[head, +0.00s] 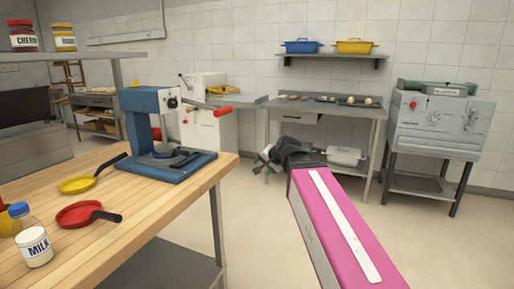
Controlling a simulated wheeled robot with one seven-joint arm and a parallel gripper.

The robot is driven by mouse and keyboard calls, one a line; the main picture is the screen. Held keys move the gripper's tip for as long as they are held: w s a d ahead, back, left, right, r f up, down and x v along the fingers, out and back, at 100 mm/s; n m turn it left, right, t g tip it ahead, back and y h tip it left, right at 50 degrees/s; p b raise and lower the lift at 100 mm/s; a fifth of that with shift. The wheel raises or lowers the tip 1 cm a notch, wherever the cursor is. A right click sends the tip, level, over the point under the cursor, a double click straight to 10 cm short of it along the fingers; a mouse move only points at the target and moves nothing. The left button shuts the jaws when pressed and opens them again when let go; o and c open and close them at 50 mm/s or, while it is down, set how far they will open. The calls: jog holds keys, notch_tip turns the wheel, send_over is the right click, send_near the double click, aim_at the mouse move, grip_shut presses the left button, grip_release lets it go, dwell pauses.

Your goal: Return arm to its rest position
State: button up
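My arm (340,225) reaches forward from the bottom right of the head view, as a pink link with a white strip. My gripper (261,161) is at its far end, small and dark, in the air right of the wooden counter. It is apart from the counter, and no held object shows. The view is too small and the wrist too much in the way to tell whether its fingers are open or shut.
A wooden counter (130,236) on the left bears a blue press (139,113), a yellow pan (77,185), a red pan (80,214) and a milk bottle (34,246). A steel table (350,112) and a grey oven (440,122) stand behind. The floor at right is clear.

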jog(key=s+d+f+n+g+h, duration=0.1)
jog(key=s+d+f, duration=0.3)
jog(key=f, duration=0.7)
jog(key=s+d+f+n+g+h, duration=0.2)
jog(key=s+d+f+g+h, duration=0.1)
jog(key=d+f, duration=0.4)
jog(key=s+d+f+n+g+h, duration=0.2)
jog(key=s+d+f, duration=0.3)
jog(key=f, duration=0.9)
jog(key=shift+s+d+f+g, duration=0.2)
jog(key=shift+s+f+g, duration=0.1)
jog(key=shift+s+g, duration=0.45)
jog(key=shift+w, duration=0.1)
